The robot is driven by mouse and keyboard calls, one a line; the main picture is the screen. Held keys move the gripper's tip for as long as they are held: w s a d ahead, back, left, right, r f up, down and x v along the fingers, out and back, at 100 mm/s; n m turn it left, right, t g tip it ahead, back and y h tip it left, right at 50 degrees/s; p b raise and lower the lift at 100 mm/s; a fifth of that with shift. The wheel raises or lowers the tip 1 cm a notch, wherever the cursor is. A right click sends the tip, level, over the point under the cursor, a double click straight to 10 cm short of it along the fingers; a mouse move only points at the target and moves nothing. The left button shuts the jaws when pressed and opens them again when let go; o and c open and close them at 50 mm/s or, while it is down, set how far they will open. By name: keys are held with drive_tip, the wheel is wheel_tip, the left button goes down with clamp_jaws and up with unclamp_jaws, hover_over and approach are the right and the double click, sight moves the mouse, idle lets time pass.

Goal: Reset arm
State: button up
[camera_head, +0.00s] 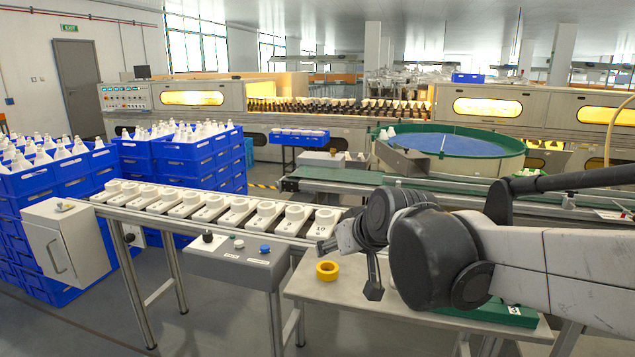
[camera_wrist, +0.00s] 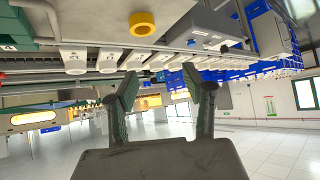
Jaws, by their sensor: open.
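My arm (camera_head: 520,255) reaches in from the right in the head view, over the front table. My gripper (camera_head: 350,268) hangs just above and beside the table's left part, close to a yellow ring (camera_head: 327,270). In the wrist view, which is upside down, my gripper (camera_wrist: 158,88) has its two fingers spread wide apart with nothing between them. The yellow ring (camera_wrist: 142,23) shows there beyond the fingers, not touching them.
A conveyor with a row of white numbered sockets (camera_head: 264,217) runs behind a grey control box (camera_head: 237,250) with knobs. Blue crates of bulbs (camera_head: 60,170) stand at the left. A green item (camera_head: 500,312) lies on the table (camera_head: 350,292). A round green-rimmed blue turntable (camera_head: 447,142) stands behind.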

drive_tip(key=s+d+f+m+g+h, duration=0.15)
drive_tip(key=s+d+f, duration=0.25)
drive_tip(key=s+d, duration=0.55)
drive_tip(key=s+d+f+m+h, duration=0.25)
drive_tip(key=s+d, duration=0.35)
drive_tip(key=s, duration=0.6)
wheel_tip(320, 180, up, 11)
drive_tip(key=p, duration=1.2)
drive_tip(key=shift+s+d, duration=0.15)
drive_tip(key=shift+s, duration=0.3)
